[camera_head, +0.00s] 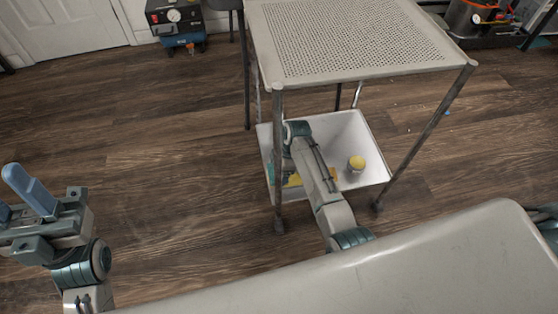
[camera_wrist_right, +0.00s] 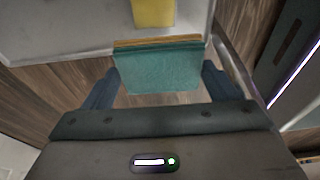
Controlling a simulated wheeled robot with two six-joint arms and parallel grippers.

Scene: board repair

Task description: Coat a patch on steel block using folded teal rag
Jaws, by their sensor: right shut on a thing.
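The folded teal rag (camera_wrist_right: 158,72) is between the two blue fingers of my right gripper (camera_wrist_right: 160,68) in the right wrist view, with a tan-yellow edge along its far side. The gripper is shut on it. In the head view my right arm reaches down to the white lower shelf (camera_head: 335,127) of the cart, and its fingers are largely hidden behind the wrist. A bit of teal shows there beside the cart's post. My left gripper (camera_head: 10,192) is open and empty at the left, away from the cart. I cannot make out a steel block in either view.
A small can with a yellow top (camera_head: 357,164) stands on the lower shelf. A yellow item (camera_wrist_right: 153,12) lies on the pale surface ahead of the rag. The cart's perforated top (camera_head: 350,40) and its posts (camera_head: 277,160) surround my right arm. The wooden floor at left is clear.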

